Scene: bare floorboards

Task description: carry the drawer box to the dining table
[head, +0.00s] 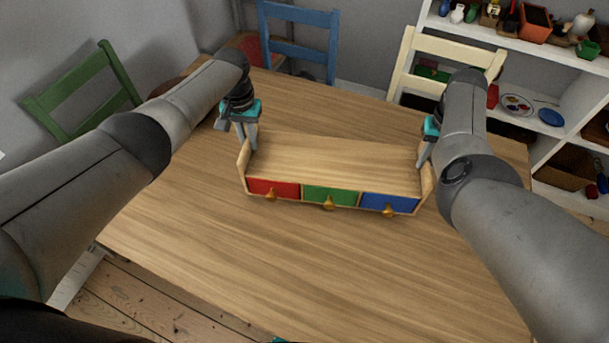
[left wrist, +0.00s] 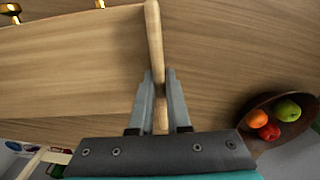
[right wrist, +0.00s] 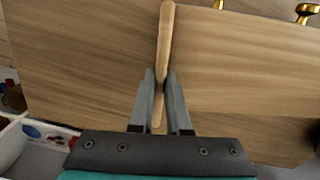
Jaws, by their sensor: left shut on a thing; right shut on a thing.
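The drawer box (head: 335,165) is wooden, with a red, a green and a blue drawer front, each with a brass knob. It is over the dining table (head: 200,240), level and upright; I cannot tell whether it touches the top. My left gripper (head: 250,145) is shut on its left end wall, which also shows in the left wrist view (left wrist: 153,40). My right gripper (head: 425,155) is shut on its right end wall, seen between the fingers in the right wrist view (right wrist: 165,50).
A green chair (head: 85,95), a blue chair (head: 300,40) and a cream chair (head: 445,50) stand around the table. A fruit bowl (left wrist: 262,105) is near the left gripper. A white shelf (head: 560,55) with several items stands at the back right. The table's front is clear.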

